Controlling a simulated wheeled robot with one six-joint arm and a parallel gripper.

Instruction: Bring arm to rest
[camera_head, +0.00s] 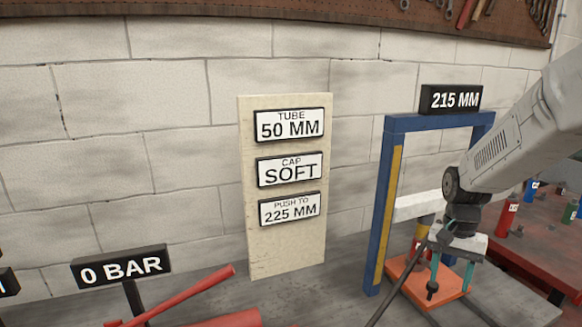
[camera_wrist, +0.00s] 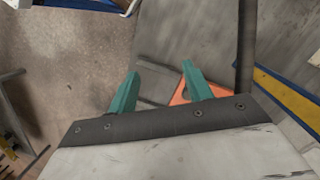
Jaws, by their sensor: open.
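My gripper (camera_head: 450,285) hangs from my grey arm at the right of the head view, fingers pointing down, in front of or over an orange plate (camera_head: 408,284). A corner of the orange plate (camera_wrist: 178,98) shows by the right finger. A blue frame (camera_head: 381,210) with a yellow strip stands behind my gripper, under a black sign (camera_head: 451,98) reading 215 MM. Whether a finger touches the plate cannot be told.
A cream board (camera_head: 285,240) carries signs for tube 50 MM, cap SOFT and push to 225 MM. A sign (camera_head: 122,267) reads 0 BAR, near a red lever (camera_head: 185,296). A red table (camera_head: 530,240) with small coloured cylinders stands at right. The brick wall is behind.

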